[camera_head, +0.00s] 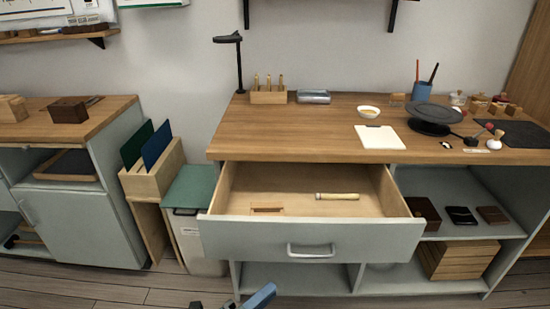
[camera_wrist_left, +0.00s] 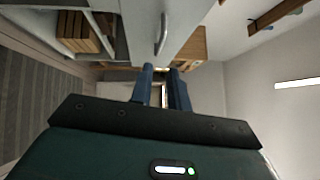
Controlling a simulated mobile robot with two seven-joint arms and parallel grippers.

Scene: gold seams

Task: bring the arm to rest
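My left gripper (camera_head: 245,300) shows at the bottom edge of the head view, low in front of the open drawer (camera_head: 310,238), apart from its handle. In the left wrist view its two blue fingers (camera_wrist_left: 162,70) stand apart with an empty gap between them, so it is open. The drawer's handle (camera_wrist_left: 161,35) shows beyond the fingers there. My right gripper is in neither view.
The drawer juts out from the wooden workbench (camera_head: 280,140). It holds a light wooden-handled stick (camera_head: 337,196) and a small wooden block (camera_head: 266,209). A bin with a green lid (camera_head: 190,188) stands left of it. The floor at the lower left (camera_head: 110,292) is clear.

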